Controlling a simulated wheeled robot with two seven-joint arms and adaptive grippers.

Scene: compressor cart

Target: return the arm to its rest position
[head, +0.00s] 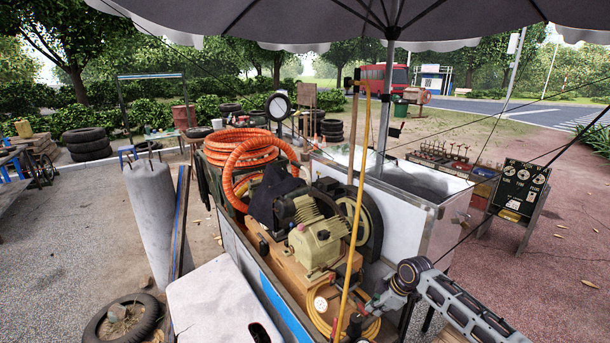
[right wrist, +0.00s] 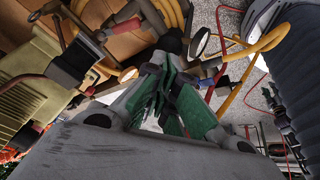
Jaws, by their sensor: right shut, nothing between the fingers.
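My right arm (head: 465,308) reaches in from the lower right in the head view. Its gripper (head: 368,308) is low at the right end of the compressor cart, close to the yellow hose (head: 350,225). In the right wrist view the green-padded fingers (right wrist: 172,80) are together with nothing between them. The yellow hose (right wrist: 262,45) and a small round gauge (right wrist: 200,42) are just beyond the fingertips there. Whether the fingers touch the hose, I cannot tell. My left gripper is in neither view.
The compressor (head: 318,240) and its flywheel (head: 365,225) stand left of my gripper. An orange hose coil (head: 240,150) lies behind. A white metal box (head: 400,225) and a dark panel on a stand (head: 519,190) are beyond. An umbrella (head: 400,15) hangs overhead. Paving at right is open.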

